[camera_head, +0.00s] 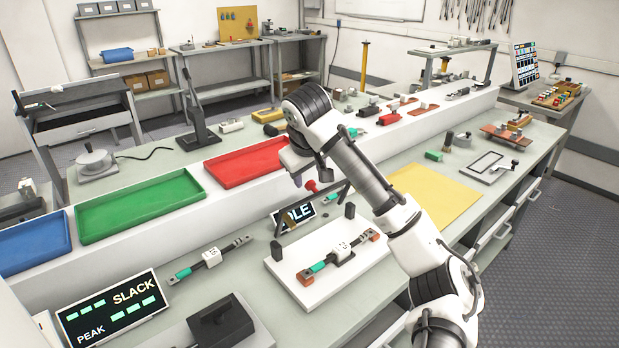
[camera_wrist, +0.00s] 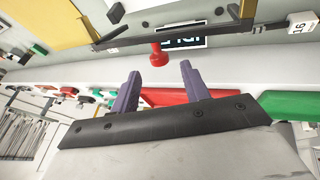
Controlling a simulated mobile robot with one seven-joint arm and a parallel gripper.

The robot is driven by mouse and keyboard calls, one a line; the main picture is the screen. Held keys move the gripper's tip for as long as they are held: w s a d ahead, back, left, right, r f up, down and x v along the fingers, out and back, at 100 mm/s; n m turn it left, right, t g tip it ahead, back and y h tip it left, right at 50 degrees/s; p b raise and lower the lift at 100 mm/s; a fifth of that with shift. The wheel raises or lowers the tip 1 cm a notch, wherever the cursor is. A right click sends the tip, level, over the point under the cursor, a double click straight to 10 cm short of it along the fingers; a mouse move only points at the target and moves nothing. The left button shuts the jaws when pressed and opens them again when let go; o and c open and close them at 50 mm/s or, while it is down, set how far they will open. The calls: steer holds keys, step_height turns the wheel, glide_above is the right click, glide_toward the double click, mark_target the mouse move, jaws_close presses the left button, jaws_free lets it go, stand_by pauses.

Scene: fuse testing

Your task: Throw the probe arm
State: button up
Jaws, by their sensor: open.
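The test fixture has a white base (camera_head: 372,262) holding a fuse (camera_head: 340,254) with teal and orange-red ends. Behind the fuse is the dark probe arm bar (camera_wrist: 150,38), with a red knob (camera_wrist: 158,56) on it; the knob also shows in the head view (camera_head: 311,186). My gripper (camera_wrist: 160,69) is open, its two purple fingers apart and empty. In the wrist view the knob lies between and slightly beyond the fingertips. I cannot tell whether they touch it. My arm hides part of the fixture in the head view.
A display reading partly "IDLE" (camera_head: 297,213) stands behind the fixture. Red (camera_head: 244,164), green (camera_head: 140,205) and blue (camera_head: 34,246) trays line the raised shelf. Another fuse (camera_head: 210,258) lies left of the fixture. A "SLACK/PEAK" display (camera_head: 112,310) stands front left. A yellow mat (camera_head: 435,194) lies right.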

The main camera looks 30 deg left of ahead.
mark_target(310, 182)
steer(key=shift+p+x, duration=0.3)
steer(key=shift+x, duration=1.75)
steer(key=shift+c, duration=0.5)
jaws_close()
